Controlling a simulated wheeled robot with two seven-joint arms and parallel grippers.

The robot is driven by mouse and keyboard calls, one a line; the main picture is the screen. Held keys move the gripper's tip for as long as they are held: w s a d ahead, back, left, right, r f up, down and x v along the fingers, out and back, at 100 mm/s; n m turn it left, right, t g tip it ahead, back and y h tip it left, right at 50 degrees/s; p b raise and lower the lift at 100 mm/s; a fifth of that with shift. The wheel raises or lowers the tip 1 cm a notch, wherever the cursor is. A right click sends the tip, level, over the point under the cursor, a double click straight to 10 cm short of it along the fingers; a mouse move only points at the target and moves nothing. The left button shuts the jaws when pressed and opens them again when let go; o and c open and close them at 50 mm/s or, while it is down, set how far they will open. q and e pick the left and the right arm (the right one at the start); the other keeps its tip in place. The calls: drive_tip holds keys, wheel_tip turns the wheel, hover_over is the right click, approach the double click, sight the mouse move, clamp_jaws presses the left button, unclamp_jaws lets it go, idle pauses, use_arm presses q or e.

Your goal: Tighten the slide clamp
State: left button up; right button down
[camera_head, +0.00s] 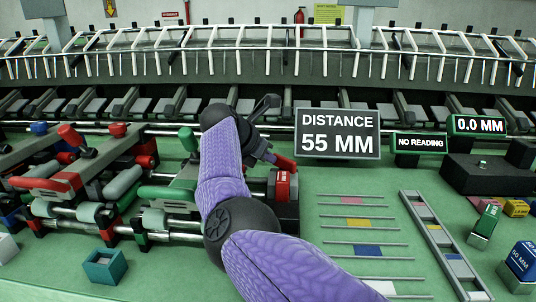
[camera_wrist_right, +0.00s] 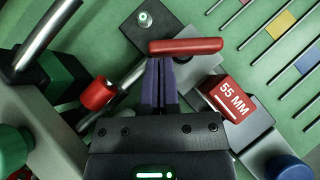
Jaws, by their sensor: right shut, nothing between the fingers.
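My right gripper (camera_wrist_right: 160,84) is shut with nothing between its purple fingers. Its tips are right at the side of a red lever handle (camera_wrist_right: 186,46), touching or almost touching it. The handle, likely the slide clamp's, lies across a dark plate and also shows in the head view (camera_head: 285,162). A red block marked 55 MM (camera_wrist_right: 228,98) sits on a grey piece to the right of the fingers. It shows in the head view (camera_head: 283,186) beside my purple right arm. My arm hides part of the clamp. My left gripper is not in view.
A sign reads DISTANCE 55 MM (camera_head: 337,133). Displays read NO READING (camera_head: 418,143) and 0.0 MM (camera_head: 478,126). Red and green handled clamps (camera_head: 45,184) crowd the left. Thin rods and a ladder-like rail (camera_head: 440,240) lie right. Small coloured blocks (camera_head: 520,262) stand far right.

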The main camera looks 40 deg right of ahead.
drive_tip(key=shift+w+d, duration=0.15)
drive_tip(key=shift+w, duration=0.05)
drive_tip(key=shift+w+d, duration=0.3)
drive_tip(key=shift+d, duration=0.05)
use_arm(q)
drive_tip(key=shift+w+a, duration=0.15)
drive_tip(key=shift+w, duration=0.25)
use_arm(e)
drive_tip(key=shift+w+d, duration=0.2)
drive_tip(key=shift+d, duration=0.1)
drive_tip(key=shift+w+d, duration=0.1)
drive_tip(key=shift+d, duration=0.05)
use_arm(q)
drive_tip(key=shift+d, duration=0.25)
use_arm(e)
drive_tip(key=shift+d, duration=0.2)
drive_tip(key=shift+r, duration=0.15)
